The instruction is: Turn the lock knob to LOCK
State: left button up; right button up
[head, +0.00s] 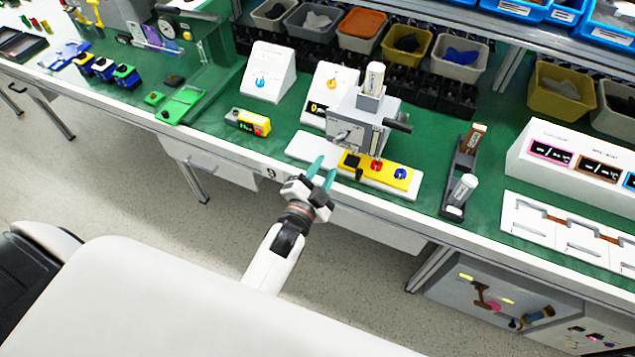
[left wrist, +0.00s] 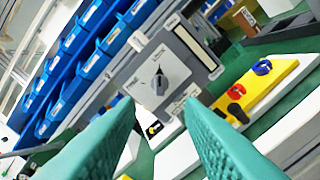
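A grey box (head: 368,124) stands on a white base at the front of the green bench. A grey rotary knob (left wrist: 160,84) with a dark pointer sits on its pale front plate. The knob also shows small in the head view (head: 343,134). The plate's lettering is too small to read, so I cannot tell which mark the pointer is at. My left gripper (head: 323,172) is open and empty, with teal fingers apart, in front of and below the box. In the left wrist view its fingers (left wrist: 159,112) point towards the plate and are apart from the knob. My right gripper is out of view.
A yellow panel (head: 396,174) with black, red and blue knobs lies right of the gripper. A dark handle (head: 398,123) juts from the box's right side. Bins line the back. The floor before the bench is clear.

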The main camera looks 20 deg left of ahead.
pick_arm(q)
jog(key=shift+s, duration=1.75)
